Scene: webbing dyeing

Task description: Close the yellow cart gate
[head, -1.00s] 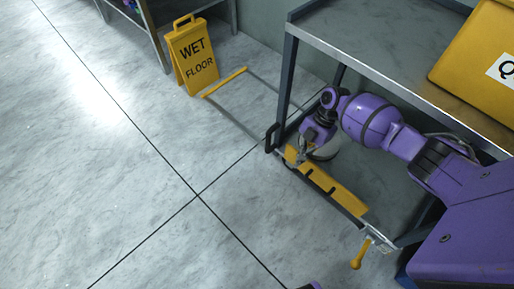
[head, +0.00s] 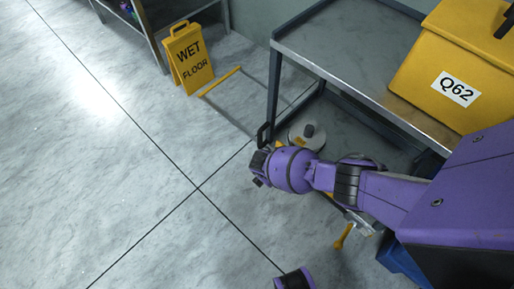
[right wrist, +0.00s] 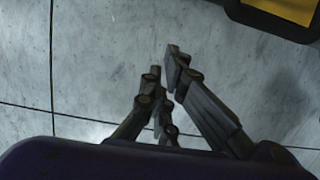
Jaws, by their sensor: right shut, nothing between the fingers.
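The cart (head: 345,60) stands at the right in the head view. A yellow slotted bar (head: 281,144) at its lower front edge is mostly hidden by my right arm, with a yellow handle (head: 343,236) near its right end. A U-shaped frame with a yellow end bar (head: 220,82) reaches out low from the cart's left end. I cannot tell which is the gate. My right gripper (right wrist: 163,68) is shut and empty over floor in the right wrist view. In the head view its fingers are largely hidden beyond the wrist, near the cart's front left corner. My left gripper is not in view.
A yellow wet-floor sign (head: 190,60) stands beyond the U-shaped frame. A yellow bin marked Q62 (head: 420,65) sits on the cart top. A pale round object (head: 307,134) lies on the lower shelf. A metal rack (head: 150,30) is at the back. Floor at left is clear.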

